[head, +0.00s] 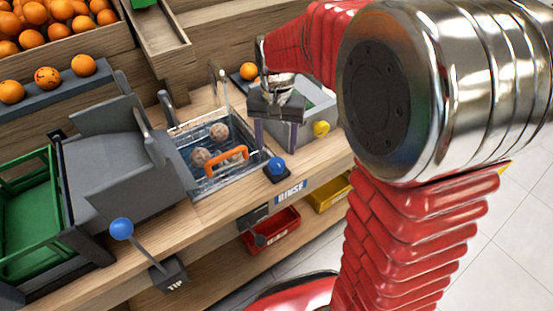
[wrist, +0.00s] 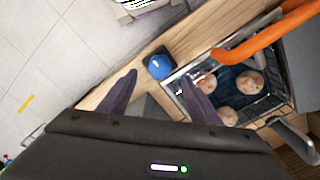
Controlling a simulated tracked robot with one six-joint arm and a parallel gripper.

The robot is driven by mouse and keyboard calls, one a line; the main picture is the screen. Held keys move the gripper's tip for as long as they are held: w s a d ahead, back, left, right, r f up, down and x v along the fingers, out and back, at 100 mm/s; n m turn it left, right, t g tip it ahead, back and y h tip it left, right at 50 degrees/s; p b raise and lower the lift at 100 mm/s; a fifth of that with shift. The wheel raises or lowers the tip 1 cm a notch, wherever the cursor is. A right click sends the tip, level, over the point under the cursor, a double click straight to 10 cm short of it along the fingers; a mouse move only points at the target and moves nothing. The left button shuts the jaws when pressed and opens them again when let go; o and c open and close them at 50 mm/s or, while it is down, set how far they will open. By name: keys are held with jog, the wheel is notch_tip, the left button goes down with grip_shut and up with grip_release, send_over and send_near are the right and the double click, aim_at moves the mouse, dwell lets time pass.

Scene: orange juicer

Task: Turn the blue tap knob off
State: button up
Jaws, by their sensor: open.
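The blue tap knob (head: 277,166) sits on a small dark base at the front edge of the wooden counter, above the RINSE label. It also shows in the wrist view (wrist: 159,66), just beyond the fingertips. My gripper (head: 275,140) is open and empty, pointing down above and slightly behind the knob. In the wrist view my two purple fingers (wrist: 160,80) lie to either side of the knob's line, with the knob between and ahead of them. I cannot tell any contact. The knob's turn position is not clear.
A sink (head: 188,129) holds a wire basket with an orange handle (head: 227,160) and several pale, dirty-looking fruits, left of my gripper. A blue-balled lever (head: 122,229) marked TIP stands at the front left. A yellow ball (head: 321,128) lies right of my gripper.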

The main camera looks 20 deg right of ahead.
aim_at(276, 162)
notch_tip(276, 162, down, 7)
jog(key=shift+f, duration=0.1)
dwell(0.3)
jog(key=shift+c, duration=0.5)
jog(key=c, duration=1)
